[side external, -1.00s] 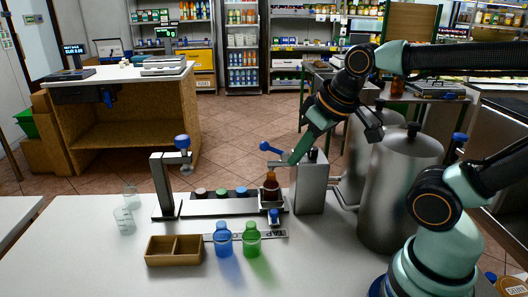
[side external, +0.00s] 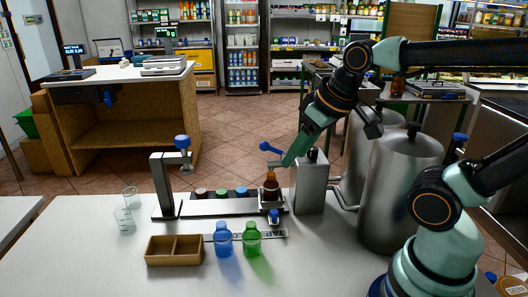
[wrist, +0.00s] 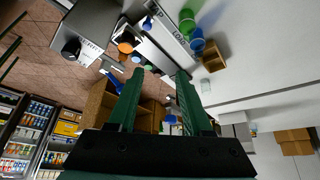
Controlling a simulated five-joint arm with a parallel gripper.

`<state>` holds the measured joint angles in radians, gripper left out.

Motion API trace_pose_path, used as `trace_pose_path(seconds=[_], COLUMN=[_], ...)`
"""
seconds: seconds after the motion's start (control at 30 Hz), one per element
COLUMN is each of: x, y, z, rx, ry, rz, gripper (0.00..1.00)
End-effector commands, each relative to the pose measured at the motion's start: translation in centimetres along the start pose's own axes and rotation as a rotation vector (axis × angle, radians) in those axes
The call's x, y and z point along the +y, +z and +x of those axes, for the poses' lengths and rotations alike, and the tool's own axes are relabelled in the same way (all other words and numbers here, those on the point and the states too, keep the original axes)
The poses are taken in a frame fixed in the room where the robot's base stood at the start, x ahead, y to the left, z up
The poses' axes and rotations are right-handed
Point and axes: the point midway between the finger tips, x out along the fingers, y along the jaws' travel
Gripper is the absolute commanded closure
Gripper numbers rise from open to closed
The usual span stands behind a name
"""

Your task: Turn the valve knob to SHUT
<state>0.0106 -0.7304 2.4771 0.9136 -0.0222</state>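A grey metal box (side external: 311,184) stands right of the bottling rail (side external: 220,208). In the wrist view a dark round knob with a light mark (wrist: 71,48) sits on this box (wrist: 90,25), beside small lettering I cannot read. I cannot tell its setting. A blue-ended lever (side external: 268,147) reaches out left of the box; it also shows in the wrist view (wrist: 114,82). My gripper (side external: 287,162) is above and just left of the box, near the lever; contact is unclear. In the wrist view my gripper (wrist: 160,73) has its green fingers apart, with nothing held between them.
A brown bottle (side external: 271,187) stands at the rail's right end. A blue bottle (side external: 223,240), a green bottle (side external: 251,240) and a brown divided tray (side external: 174,251) are in front. Metal tanks (side external: 399,190) stand to the right. The table's left front (side external: 90,265) is clear.

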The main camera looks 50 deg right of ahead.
Motion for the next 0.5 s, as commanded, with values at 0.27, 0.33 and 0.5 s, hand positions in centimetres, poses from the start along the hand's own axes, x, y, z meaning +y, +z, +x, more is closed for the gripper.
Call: trace_pose_path(seconds=[0.27, 0.33, 0.5], x=[5.2, 7.1, 12.0], y=[-4.0, -5.1, -7.0], z=[-1.1, -1.3, -1.2], rx=[-0.172, -0.228, -0.354], ry=[0.033, 0.028, -0.017], rz=[-0.146, -0.195, -0.305], gripper=[0.31, 0.31, 0.31])
